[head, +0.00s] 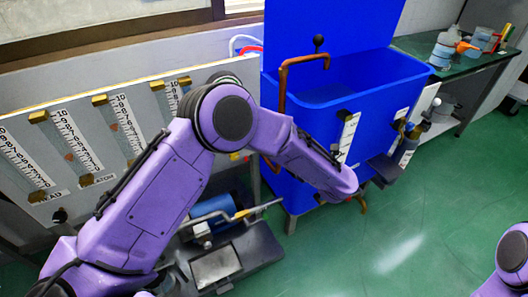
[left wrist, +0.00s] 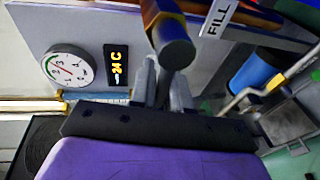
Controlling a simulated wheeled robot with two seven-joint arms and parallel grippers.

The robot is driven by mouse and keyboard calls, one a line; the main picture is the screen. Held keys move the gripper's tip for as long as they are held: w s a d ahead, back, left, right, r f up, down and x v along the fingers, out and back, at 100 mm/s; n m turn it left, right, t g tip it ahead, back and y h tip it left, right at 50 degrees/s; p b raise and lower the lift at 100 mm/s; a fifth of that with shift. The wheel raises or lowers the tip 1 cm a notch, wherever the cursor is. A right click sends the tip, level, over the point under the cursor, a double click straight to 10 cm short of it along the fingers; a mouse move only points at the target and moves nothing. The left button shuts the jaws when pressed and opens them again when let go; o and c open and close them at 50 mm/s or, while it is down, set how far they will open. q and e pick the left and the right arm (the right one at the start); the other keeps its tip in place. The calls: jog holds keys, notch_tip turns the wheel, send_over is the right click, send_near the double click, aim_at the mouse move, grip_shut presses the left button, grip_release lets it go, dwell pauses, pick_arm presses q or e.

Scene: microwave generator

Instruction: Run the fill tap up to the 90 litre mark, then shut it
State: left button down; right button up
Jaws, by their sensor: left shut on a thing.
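The blue tank (head: 345,85) stands open at the top, with a copper pipe (head: 283,90) hooked over its left rim. A white level scale (head: 348,136) is fixed to its front; its marks are too small to read and I cannot make out the water level. In the left wrist view the left gripper (left wrist: 165,88) is shut on the stem of a dark round-ended tap handle (left wrist: 176,50), beside a FILL label (left wrist: 218,18). My right gripper is out of view.
A panel with several vertical scales (head: 75,140) stands at the left. A blue pump (head: 211,208) sits on the floor below. A bench with bottles (head: 445,50) is at the back right. The wrist view shows a round dial (left wrist: 68,65) and a 24 C display (left wrist: 117,68).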

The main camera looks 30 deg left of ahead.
pick_arm(q)
jog(key=shift+s+f, duration=0.1)
jog(key=shift+f, duration=0.05)
jog(key=c, duration=1.2)
grip_release()
jog(key=v, duration=1)
jog(key=shift+s+d, duration=0.1)
jog(key=shift+d, duration=0.15)
